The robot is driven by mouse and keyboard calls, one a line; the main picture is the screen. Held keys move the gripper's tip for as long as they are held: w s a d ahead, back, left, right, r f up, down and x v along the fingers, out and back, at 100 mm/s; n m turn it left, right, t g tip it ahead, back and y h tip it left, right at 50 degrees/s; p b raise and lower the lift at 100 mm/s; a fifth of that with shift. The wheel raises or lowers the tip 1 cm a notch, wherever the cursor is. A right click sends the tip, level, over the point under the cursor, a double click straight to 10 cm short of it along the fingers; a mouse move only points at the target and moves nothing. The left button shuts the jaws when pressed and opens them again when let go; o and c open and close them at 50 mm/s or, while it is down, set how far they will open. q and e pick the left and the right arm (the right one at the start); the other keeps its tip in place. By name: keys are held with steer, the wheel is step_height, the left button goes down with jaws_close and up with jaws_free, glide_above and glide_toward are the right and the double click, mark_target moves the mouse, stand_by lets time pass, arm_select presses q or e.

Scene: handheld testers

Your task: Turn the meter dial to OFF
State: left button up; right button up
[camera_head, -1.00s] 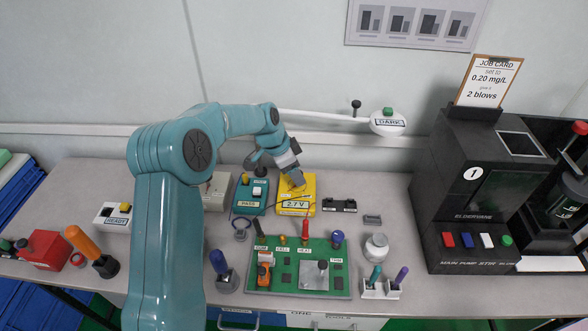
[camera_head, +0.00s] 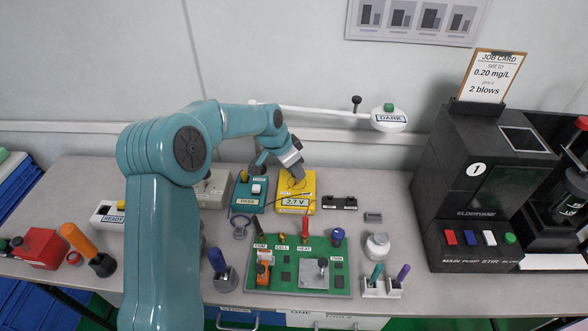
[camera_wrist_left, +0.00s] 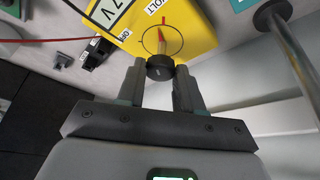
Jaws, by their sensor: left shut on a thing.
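The yellow meter (camera_head: 297,192) stands at the back middle of the table, with a display that reads 2.7 V in the head view. In the left wrist view the meter (camera_wrist_left: 190,25) shows its dial, a dark round knob (camera_wrist_left: 160,68) with a red and tan pointer inside a thin ring. VOLT and OFF labels lie beside the ring. My left gripper (camera_head: 292,172) is over the meter's far part. In the left wrist view its fingers (camera_wrist_left: 160,80) are shut on the dial knob, one on each side. My right gripper is out of view.
A teal PASS tester (camera_head: 248,192) stands close left of the meter, and a small black holder (camera_head: 339,203) to its right. A green board (camera_head: 300,265) with several parts lies in front. A white DARK arm (camera_head: 388,119) reaches above. A black machine (camera_head: 485,200) fills the right.

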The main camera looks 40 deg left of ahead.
arm_select(q)
steer(key=n+y+b, duration=0.1)
steer(key=n, duration=0.1)
steer(key=n+b, duration=0.2)
steer(key=shift+d+f+y, duration=0.2)
steer(key=shift+y, duration=0.2)
steer(key=n+y+b, duration=0.1)
steer(key=n+b, duration=0.1)
steer(key=n, duration=0.1)
steer(key=n+y+b, duration=0.1)
steer(key=n+b, duration=0.2)
steer(key=shift+d, duration=0.2)
steer(key=shift+w+d+r+n+g+y+b, duration=0.1)
steer(key=shift+n+g+y+b, duration=0.35)
steer(key=shift+n, duration=0.75)
steer(key=shift+w+r+n+g+y+b, duration=0.1)
steer(key=shift+n+g+y+b, duration=0.35)
steer(key=shift+n, duration=0.95)
steer(key=o, duration=1)
steer(key=shift+o, duration=0.2)
